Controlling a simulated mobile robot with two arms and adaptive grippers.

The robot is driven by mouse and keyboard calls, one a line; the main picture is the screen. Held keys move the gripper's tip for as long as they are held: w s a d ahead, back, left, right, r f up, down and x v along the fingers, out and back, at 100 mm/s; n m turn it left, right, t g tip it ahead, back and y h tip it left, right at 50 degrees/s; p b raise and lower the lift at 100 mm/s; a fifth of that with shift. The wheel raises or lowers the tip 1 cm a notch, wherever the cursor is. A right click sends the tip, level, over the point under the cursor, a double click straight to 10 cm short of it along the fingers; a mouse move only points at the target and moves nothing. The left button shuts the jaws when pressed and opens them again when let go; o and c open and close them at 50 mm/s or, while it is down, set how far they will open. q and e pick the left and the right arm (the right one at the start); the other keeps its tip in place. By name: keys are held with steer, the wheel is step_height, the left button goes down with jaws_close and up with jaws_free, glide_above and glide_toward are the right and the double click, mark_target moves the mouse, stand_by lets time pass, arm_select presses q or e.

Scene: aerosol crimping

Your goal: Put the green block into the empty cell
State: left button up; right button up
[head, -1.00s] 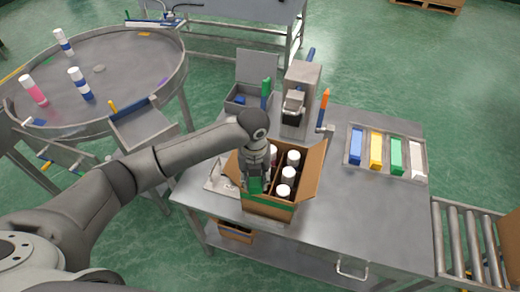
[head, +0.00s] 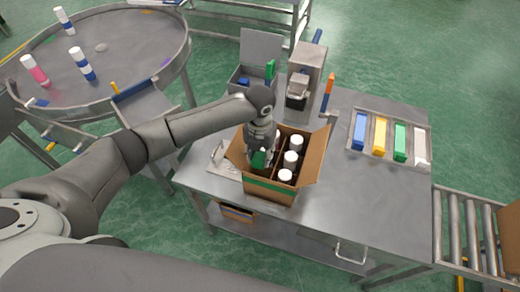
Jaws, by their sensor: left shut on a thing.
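A green block (head: 259,159) is in my left gripper (head: 261,150), at the left front part of an open cardboard box (head: 270,188). The gripper points down and is shut on the block. Divided cells hold several white-capped bottles (head: 291,159), with three in a row along the right side. My gripper hides much of the box's left side, so I cannot tell how deep the block sits or whether it is in a cell. My right gripper is out of view.
The box stands on a metal table (head: 365,205). A tray (head: 373,114) at right holds blue, yellow, green and white blocks. A crimping machine (head: 305,70) and a grey lidded bin (head: 261,47) stand behind. A roller conveyor (head: 471,235) is at right.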

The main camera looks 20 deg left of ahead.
mark_target(260, 166)
arm_select(q)
step_height(260, 166, down, 7)
steer(key=b, duration=0.5)
steer(key=shift+r, duration=0.15)
step_height(260, 166, down, 5)
steer(key=b, duration=0.4)
steer(key=shift+r+b, duration=0.2)
steer(key=shift+b, duration=0.1)
steer(key=o, duration=1.1)
step_height(260, 166, up, 11)
steer(key=shift+f, duration=0.1)
steer(key=shift+d+r, duration=0.15)
steer(key=shift+r, duration=0.45)
